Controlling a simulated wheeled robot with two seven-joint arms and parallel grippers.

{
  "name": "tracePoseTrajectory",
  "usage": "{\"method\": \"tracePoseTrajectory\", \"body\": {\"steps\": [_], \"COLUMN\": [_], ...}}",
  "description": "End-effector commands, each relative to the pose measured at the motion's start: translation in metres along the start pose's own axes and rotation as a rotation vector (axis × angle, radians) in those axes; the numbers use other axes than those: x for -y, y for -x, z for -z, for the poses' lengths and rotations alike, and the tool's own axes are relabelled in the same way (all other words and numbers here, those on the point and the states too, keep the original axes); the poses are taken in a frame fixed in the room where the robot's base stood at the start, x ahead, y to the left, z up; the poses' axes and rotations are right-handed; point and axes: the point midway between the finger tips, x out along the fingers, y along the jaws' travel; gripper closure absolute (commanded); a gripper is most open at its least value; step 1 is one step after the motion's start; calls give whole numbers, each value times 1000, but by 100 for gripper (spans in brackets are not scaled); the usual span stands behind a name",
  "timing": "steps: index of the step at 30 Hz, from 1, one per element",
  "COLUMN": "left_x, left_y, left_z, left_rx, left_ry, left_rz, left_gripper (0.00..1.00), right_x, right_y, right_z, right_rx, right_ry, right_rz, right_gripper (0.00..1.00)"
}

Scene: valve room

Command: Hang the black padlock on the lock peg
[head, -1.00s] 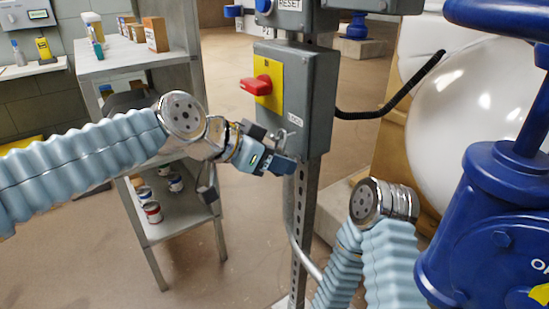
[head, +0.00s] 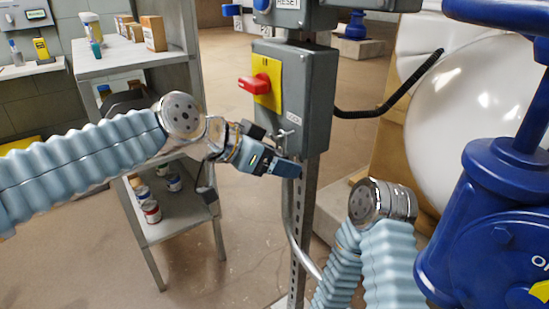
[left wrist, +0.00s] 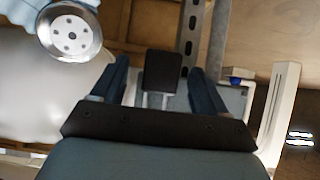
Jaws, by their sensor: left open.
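My left gripper (head: 284,166) is at the lower end of the grey switch box (head: 306,100), by its lower corner. In the left wrist view its two dark fingers (left wrist: 160,85) stand apart, with a black block, which looks like the padlock (left wrist: 163,72), between them. A gap shows on each side of the block. In the head view, a small silvery part, peg or shackle (head: 284,135), shows below the lock label; I cannot tell which. The padlock body is mostly hidden there by my gripper, so its seating on the peg is unclear. My right gripper is out of view.
A red switch handle (head: 254,84) on a yellow plate juts from the box's face. A slotted post (head: 300,230) and a bent pipe run below it. A shelf unit (head: 130,68) with cans and boxes stands left. A blue valve (head: 500,200) and white tank (head: 465,100) are right.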

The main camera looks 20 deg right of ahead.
Motion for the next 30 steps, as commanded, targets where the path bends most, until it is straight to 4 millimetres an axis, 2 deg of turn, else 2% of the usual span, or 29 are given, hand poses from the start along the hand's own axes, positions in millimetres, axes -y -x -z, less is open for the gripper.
{"method": "tracePoseTrajectory", "body": {"steps": [5, 15, 21, 24, 26, 29, 30], "left_x": [1, 1, 1, 2, 7, 29, 41], "left_y": [12, 93, 127, 134, 130, 106, 91], "left_z": [0, 0, 0, -1, -6, -30, -47], "left_rx": [-1, -2, -1, 1, 9, 44, 64], "left_ry": [0, 0, 1, 5, 23, 105, 156], "left_rz": [2, 4, 2, 2, 6, 24, 37], "left_gripper": [26, 26, 26, 26, 26, 26, 26], "right_x": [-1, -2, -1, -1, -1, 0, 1], "right_y": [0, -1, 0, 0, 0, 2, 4], "right_z": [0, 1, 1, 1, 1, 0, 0], "right_rx": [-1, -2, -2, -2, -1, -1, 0], "right_ry": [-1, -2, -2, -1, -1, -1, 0], "right_rz": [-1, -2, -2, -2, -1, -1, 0], "right_gripper": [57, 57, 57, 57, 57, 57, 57]}}
